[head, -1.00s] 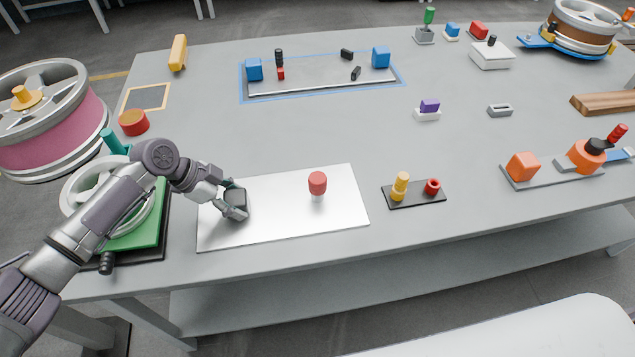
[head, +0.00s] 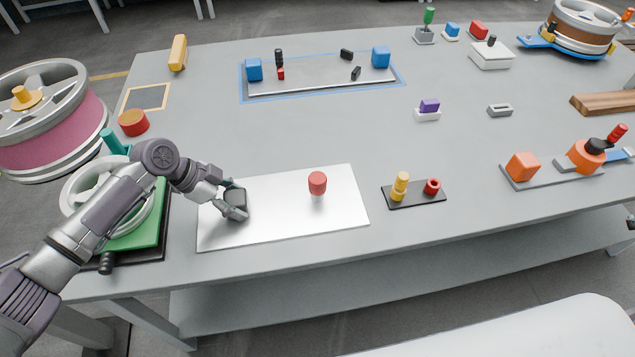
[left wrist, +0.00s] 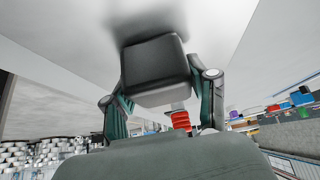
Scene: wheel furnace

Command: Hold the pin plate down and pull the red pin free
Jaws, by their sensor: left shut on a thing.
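The white pin plate (head: 275,225) lies flat on the grey table near its front edge. The red pin (head: 317,183) stands upright in a pale collar on the plate, right of its middle. A dark block (head: 237,198) sits at the plate's left part. My left gripper (head: 236,203) is shut on this block, and its fingers partly hide it. In the left wrist view the dark block (left wrist: 158,72) sits between the two fingers, and the red pin (left wrist: 181,120) shows beyond it. Only a dark sliver, seemingly of my right gripper (head: 631,222), shows at the right edge.
A black base (head: 415,200) with a yellow peg and a red ring stands right of the plate. A green board (head: 150,225) with a white wheel lies to the left, under my left arm. The table (head: 330,130) is clear behind the plate.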

